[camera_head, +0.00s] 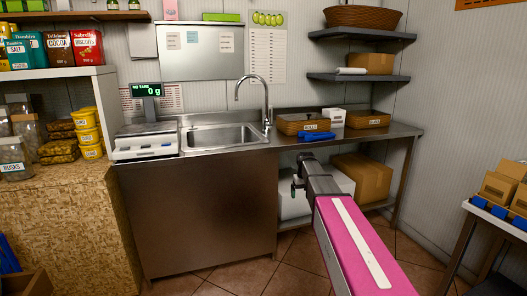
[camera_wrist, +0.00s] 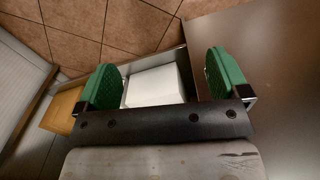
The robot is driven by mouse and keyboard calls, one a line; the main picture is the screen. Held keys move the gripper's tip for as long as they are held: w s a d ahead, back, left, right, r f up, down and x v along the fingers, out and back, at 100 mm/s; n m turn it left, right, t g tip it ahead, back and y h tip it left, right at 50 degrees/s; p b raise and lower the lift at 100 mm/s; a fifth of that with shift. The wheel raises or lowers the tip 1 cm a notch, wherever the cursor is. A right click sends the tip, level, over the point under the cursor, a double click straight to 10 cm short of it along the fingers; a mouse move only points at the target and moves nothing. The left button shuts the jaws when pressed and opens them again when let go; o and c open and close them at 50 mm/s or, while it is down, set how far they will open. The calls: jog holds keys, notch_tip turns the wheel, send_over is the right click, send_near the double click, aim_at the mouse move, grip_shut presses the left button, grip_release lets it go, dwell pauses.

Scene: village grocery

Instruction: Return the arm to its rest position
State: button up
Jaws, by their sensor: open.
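My gripper (camera_head: 296,184) is at the end of my pink arm, in front of the steel counter (camera_head: 350,134) and below the level of its top. In the wrist view my gripper (camera_wrist: 165,80) shows two green finger pads spread wide apart, with nothing held between them. A white box (camera_wrist: 155,87) shows beyond the gap between the pads, apart from them as far as I can tell. In the head view my arm hides part of the shelf under the counter.
A sink (camera_head: 222,136) and a scale (camera_head: 145,140) are on the counter. Baskets (camera_head: 303,123) stand at its right. A cardboard box (camera_head: 362,177) lies on the lower shelf. A side table (camera_head: 480,212) with small boxes stands at the right. Tiled floor (camera_head: 300,262) shows in front.

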jog(key=s+f, duration=0.4)
jog(key=s, duration=0.5)
jog(key=s+f+m, duration=0.1)
jog(key=s+f, duration=0.3)
jog(key=s, duration=0.6)
jog(key=s+f, duration=0.4)
jog(key=s, duration=0.5)
jog(key=shift+s+m, duration=0.3)
